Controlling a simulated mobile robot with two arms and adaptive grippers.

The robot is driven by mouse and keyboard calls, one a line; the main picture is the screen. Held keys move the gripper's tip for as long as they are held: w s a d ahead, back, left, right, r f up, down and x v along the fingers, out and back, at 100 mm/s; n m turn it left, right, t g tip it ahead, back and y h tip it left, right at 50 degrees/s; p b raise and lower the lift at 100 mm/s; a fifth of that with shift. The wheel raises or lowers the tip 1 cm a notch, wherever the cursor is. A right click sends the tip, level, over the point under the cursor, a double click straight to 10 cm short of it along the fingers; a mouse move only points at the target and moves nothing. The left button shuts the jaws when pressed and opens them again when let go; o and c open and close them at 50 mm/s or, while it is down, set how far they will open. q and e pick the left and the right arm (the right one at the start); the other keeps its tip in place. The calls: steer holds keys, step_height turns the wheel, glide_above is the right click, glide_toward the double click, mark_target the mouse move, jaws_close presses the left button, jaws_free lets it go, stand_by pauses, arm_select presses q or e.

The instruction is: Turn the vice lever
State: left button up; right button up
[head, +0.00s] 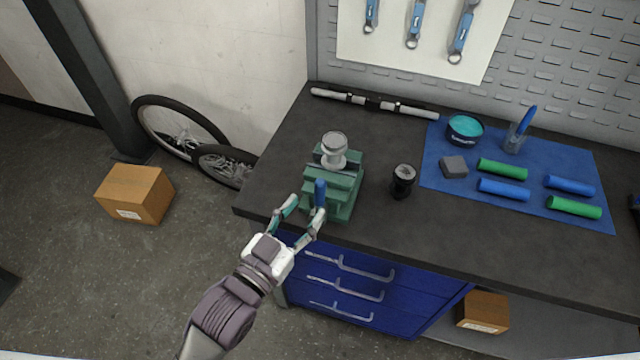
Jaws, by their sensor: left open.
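A green vice (343,197) stands near the left end of the dark workbench, with a silver round part (334,148) held upright at its top. The vice lever (320,190) has a blue handle that points up at the vice's front. My left gripper (304,206) is open in front of the vice. Its right finger is close to the blue lever, and its left finger is apart from it to the left. I cannot tell whether the right finger touches the lever. My right gripper is not in view.
The workbench (270,165) has a black cylindrical part (402,181) right of the vice and a silver bar (375,103) behind. A blue mat (440,140) holds grips, a tin and a brush. Blue drawers (400,290) with protruding handles are below. A cardboard box (136,194) is on the floor.

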mark_target(317, 195)
arm_select(q)
steer(key=p+x, duration=0.1)
steer(key=x, duration=0.5)
steer(key=shift+w+d, duration=0.1)
steer(key=shift+w, duration=0.05)
jaws_close()
